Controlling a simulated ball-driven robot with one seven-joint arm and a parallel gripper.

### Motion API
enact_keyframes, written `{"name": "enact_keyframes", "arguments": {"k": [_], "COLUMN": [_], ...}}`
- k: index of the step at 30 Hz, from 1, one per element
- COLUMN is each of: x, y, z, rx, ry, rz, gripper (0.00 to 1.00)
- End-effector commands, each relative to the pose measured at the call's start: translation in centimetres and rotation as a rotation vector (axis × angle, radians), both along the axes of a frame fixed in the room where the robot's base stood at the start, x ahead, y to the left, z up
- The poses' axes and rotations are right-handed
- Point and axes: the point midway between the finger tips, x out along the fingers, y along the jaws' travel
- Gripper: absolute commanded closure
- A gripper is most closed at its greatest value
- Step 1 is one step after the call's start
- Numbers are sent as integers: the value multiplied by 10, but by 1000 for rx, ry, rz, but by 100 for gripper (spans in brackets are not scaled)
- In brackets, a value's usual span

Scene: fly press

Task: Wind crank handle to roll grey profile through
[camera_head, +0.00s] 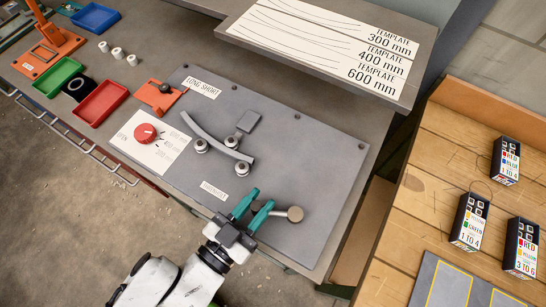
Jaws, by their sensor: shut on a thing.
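The grey profile (207,136) is a bent bar lying on the grey machine plate (320,150), running from upper left to lower right. It passes among three round rollers: one (231,141) on its upper side and two on its lower side, at left (201,146) and at right (241,168). The crank (294,214) shows as a round grey disc with a short arm running left to my gripper. My gripper (253,205) has teal fingers and reaches in from the bottom edge. It is shut on the crank handle, whose grip is mostly hidden by the fingers.
A red dial (146,132) sits on a white label left of the profile. An orange stop block (160,96) is at the plate's upper left. Red (102,103) and green (58,77) trays stand farther left. A raised template board (330,45) overhangs the back. A wooden bench (430,190) is at right.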

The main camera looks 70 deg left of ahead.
Motion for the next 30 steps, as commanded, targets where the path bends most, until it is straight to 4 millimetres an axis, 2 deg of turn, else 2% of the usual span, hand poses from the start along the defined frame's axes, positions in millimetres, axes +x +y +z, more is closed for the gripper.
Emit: {"name": "enact_keyframes", "arguments": {"k": [6,17,18,23,30], "x": [-8,-8,-8,-7,-6], "y": [9,9,9,9,8], "z": [-2,-2,-2,-2,-1], "rx": [0,-2,-2,-1,-1], "ry": [6,6,6,4,2], "rz": [-6,-7,-7,-9,-11], "gripper": [100,100,67,52,52]}}
